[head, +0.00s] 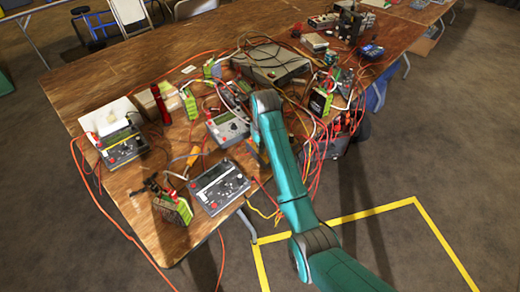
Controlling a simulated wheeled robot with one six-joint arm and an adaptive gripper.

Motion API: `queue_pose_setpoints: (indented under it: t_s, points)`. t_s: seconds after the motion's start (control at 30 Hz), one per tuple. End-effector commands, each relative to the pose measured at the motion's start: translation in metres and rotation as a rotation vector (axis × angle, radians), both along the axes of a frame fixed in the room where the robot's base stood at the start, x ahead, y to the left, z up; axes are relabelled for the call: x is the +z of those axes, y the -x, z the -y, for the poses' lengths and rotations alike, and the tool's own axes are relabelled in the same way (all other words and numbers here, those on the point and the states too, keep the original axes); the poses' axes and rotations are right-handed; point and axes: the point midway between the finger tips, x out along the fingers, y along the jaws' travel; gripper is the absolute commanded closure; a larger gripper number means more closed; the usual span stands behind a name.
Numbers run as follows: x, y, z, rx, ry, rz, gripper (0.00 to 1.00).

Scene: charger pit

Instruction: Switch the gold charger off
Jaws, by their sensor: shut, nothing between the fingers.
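The charger with the gold-yellow strip (126,150) sits near the left edge of the wooden table, with a dark front panel and red clips and leads at its upper left. Its switch is too small to make out. My teal arm reaches up from the lower right, and its grey wrist (267,101) is over the middle of the table, well to the right of the gold charger. My gripper's fingers are hidden behind the arm and among cables. Nothing of mine touches the gold charger.
Similar grey chargers stand at mid-table (228,128) and the front edge (220,186). Green batteries (172,208), a large grey box (270,64) and many loose red and orange cables crowd the table. The far left tabletop is clearer. Yellow tape (340,220) marks the floor.

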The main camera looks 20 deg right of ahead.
Motion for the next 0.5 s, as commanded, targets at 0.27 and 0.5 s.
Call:
queue_pose_setpoints:
  t_s: [0.27,0.5]
  points:
    - [0.016,0.0,0.0,0.0,0.001,0.001,1.0]
    - [0.032,0.0,0.0,0.0,0.0,-0.001,1.0]
